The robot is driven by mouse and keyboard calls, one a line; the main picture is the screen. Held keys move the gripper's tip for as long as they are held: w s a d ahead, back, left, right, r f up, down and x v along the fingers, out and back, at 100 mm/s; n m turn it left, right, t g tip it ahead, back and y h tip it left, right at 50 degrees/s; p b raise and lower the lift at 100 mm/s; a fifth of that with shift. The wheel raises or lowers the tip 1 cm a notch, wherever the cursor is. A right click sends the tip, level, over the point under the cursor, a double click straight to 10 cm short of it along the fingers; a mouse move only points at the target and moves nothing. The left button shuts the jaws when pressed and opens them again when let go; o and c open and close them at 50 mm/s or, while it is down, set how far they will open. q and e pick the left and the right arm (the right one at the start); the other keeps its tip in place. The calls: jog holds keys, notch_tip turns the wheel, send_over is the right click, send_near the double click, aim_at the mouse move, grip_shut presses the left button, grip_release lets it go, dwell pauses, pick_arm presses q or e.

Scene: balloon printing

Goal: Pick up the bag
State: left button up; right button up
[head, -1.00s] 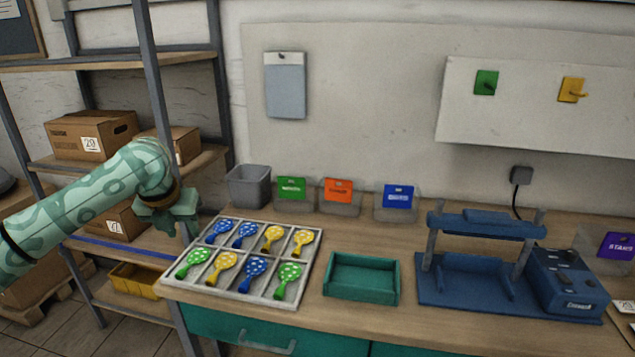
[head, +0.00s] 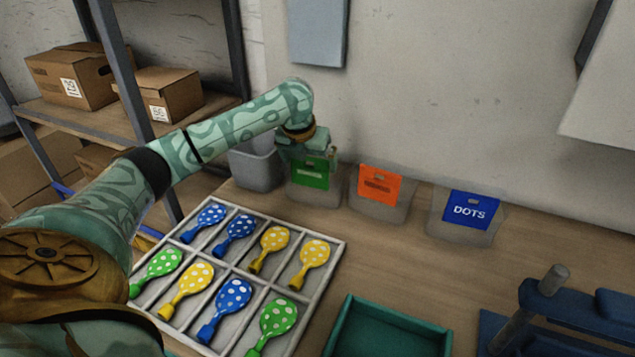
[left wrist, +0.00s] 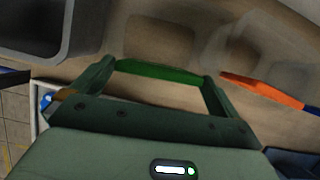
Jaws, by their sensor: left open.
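Three clear bags stand in a row against the wall at the back of the table. One has a green label (head: 311,172), one an orange label (head: 380,184), and one a blue label reading DOTS (head: 471,211). My left gripper (head: 308,157) is at the top of the green-labelled bag and partly covers it. In the left wrist view the green label (left wrist: 158,72) lies between the tips of my two open fingers. I cannot tell whether the fingers touch it. The orange label (left wrist: 262,92) is just right of my fingers. My right gripper is not in view.
A grey bin (head: 255,168) stands close left of the green-labelled bag. A divided tray (head: 338,243) of spotted balloons lies in front. A teal box (head: 392,320) and a blue press (head: 545,310) are at right. The wall is close behind the bags.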

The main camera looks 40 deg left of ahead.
aim_at(311, 169)
pick_arm(q)
jog(key=shift+w+f+b, duration=0.1)
jog(key=shift+f+b, duration=0.2)
jog(key=shift+f, duration=0.15)
jog(key=b+x, duration=0.2)
jog(key=x, duration=0.2)
jog(key=shift+w+a, duration=0.15)
jog(key=shift+w, duration=0.15)
jog(key=shift+r, duration=0.2)
jog(key=shift+c, duration=0.7)
jog(key=c, duration=0.5)
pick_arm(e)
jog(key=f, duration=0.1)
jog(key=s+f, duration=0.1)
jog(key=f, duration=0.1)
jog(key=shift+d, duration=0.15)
pick_arm(q)
jog(key=shift+c, duration=0.2)
